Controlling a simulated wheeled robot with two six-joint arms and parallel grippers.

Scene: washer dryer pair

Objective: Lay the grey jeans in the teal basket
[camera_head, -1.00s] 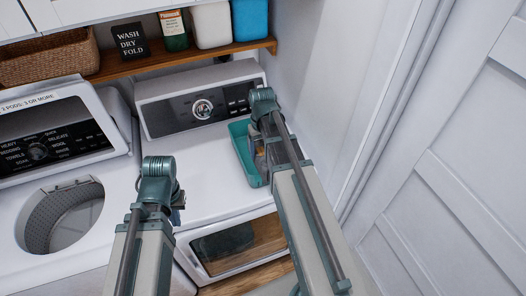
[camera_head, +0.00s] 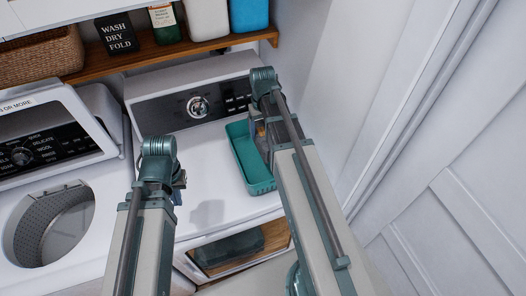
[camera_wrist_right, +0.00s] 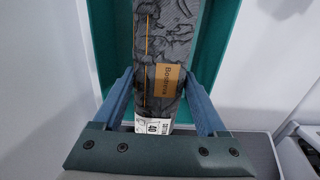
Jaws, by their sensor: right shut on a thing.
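The grey jeans (camera_wrist_right: 165,45), folded into a long strip with a dark pattern, a tan label and a white size tag, are between the fingers of my right gripper (camera_wrist_right: 162,98). That gripper is shut on their near end. The teal basket (camera_head: 240,160) stands on top of the right-hand machine. In the right wrist view its teal walls (camera_wrist_right: 222,65) show on both sides of the jeans; I cannot tell whether the jeans touch its floor. In the head view my right gripper (camera_head: 258,128) is at the basket's right side. My left gripper (camera_head: 178,188) is over the machine top, its jaws hidden.
The washer's round drum opening (camera_head: 55,225) is at the left. A wooden shelf (camera_head: 170,60) with a wicker basket (camera_head: 40,45), a dark sign (camera_head: 118,35) and bottles runs along the back. A white wall and panelled door close off the right. The machine top left of the teal basket is clear.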

